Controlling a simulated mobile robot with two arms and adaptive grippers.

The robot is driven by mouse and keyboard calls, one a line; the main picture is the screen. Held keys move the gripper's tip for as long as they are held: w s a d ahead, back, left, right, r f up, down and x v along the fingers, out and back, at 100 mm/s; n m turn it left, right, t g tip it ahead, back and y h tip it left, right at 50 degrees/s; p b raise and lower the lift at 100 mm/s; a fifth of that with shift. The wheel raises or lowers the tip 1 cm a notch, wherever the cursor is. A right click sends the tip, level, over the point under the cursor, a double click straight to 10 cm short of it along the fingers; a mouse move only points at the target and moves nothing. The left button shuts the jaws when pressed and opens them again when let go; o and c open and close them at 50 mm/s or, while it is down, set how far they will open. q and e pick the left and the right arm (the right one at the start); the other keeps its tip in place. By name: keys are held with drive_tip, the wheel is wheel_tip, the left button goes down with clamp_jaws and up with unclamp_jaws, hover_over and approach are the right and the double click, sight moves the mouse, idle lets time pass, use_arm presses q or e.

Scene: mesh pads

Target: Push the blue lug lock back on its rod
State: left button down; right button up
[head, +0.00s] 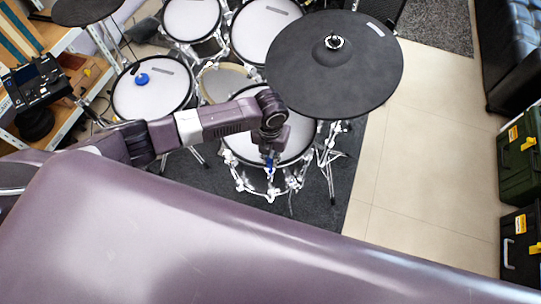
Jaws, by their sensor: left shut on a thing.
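My left gripper (270,156) points down at the near rim of the lowest drum pad (238,145). It is shut on the small blue lug lock (270,169), which shows just below the fingertips at the drum's edge. The tension rod there is mostly hidden by the gripper and too small to make out, so I cannot tell how the lock sits on it. My right gripper is not in view.
A large black cymbal pad (360,75) overhangs the drum, close to my left wrist. A white pad (150,95) with a round blue object (142,79) on it is at left. Shelves stand far left, cases (520,240) at right. Tiled floor at right is clear.

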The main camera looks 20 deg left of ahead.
use_arm(q)
drive_tip(key=shift+f+b, duration=1.1)
drive_tip(key=shift+f, duration=0.95)
drive_tip(key=c, duration=1.8)
unclamp_jaws()
drive_tip(key=shift+c, duration=0.2)
drive_tip(key=shift+r, duration=0.2)
wheel_tip(320, 180, up, 12)
drive_tip(key=shift+f, duration=0.1)
